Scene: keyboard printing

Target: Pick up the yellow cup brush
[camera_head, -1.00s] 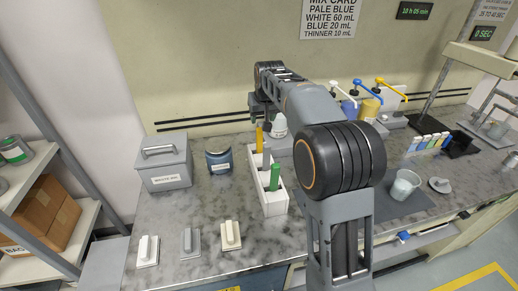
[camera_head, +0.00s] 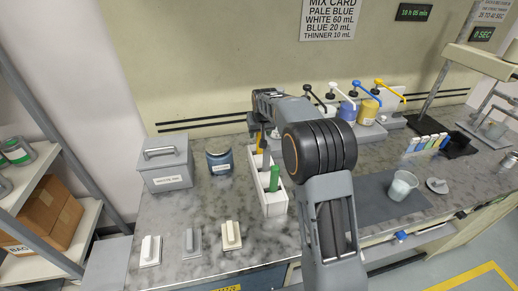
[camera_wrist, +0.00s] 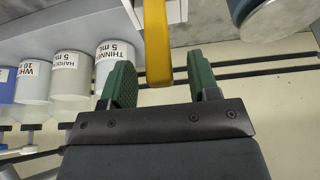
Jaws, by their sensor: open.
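The yellow cup brush (camera_head: 260,141) stands upright in the far end of a white holder (camera_head: 274,204) on the counter. In the wrist view its yellow handle (camera_wrist: 157,42) lies between the two green finger pads of my gripper (camera_wrist: 163,82). The pads are apart, with a gap on each side of the handle. In the head view my gripper (camera_head: 255,126) is at the far end of the holder, beside the brush and partly hidden by my arm.
A green-handled brush (camera_head: 274,179) stands nearer in the same holder. A blue jar (camera_head: 219,160) and a grey waste bin (camera_head: 165,165) stand to the left. Pump dispensers (camera_head: 368,108) stand to the right at the back.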

